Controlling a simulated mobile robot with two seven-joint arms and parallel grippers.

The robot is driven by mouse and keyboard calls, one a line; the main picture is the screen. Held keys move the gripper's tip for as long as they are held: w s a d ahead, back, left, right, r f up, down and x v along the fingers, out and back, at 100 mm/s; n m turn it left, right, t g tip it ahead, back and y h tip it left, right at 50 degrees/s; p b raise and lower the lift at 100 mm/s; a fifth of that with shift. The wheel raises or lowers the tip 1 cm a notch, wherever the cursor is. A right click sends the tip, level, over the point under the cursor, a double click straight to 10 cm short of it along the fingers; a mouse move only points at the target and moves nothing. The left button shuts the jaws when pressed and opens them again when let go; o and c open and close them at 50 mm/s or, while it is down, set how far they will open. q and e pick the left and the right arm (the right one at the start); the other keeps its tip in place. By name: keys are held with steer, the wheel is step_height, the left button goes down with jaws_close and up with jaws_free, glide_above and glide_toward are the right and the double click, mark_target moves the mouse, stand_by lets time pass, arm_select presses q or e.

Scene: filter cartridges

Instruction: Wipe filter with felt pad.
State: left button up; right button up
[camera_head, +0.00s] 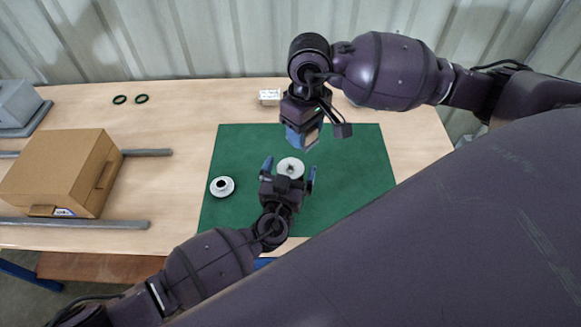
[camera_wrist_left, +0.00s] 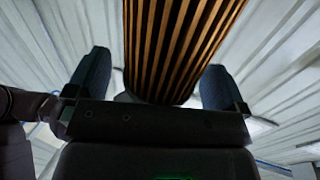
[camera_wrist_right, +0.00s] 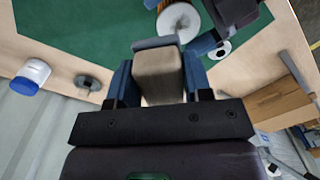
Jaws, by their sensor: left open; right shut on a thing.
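The filter (camera_wrist_left: 180,45) has orange and dark pleats and stands between the fingers of my left gripper (camera_head: 289,169). Its white round end cap (camera_head: 290,167) shows in the head view over the green mat. The left fingers are spread, with a gap visible on each side in the left wrist view. My right gripper (camera_head: 303,130) is shut on the felt pad, a beige block (camera_wrist_right: 158,75) with a grey face (camera_wrist_right: 158,43). The pad is apart from the filter, behind it in the head view. In the right wrist view the filter's white end (camera_wrist_right: 178,20) appears beyond the pad.
A white flanged part (camera_head: 222,187) with a dark centre sits left on the green mat (camera_head: 345,190). A cardboard box (camera_head: 60,165) stands between grey rails (camera_head: 85,224) at left. The mat's right side is clear.

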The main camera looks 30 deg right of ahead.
arm_select(q)
steer(key=shift+w+d, duration=0.15)
steer(key=shift+c, duration=0.3)
steer(key=c, duration=1)
arm_select(e)
steer(key=shift+f, duration=0.1)
steer(key=shift+f, duration=2.65)
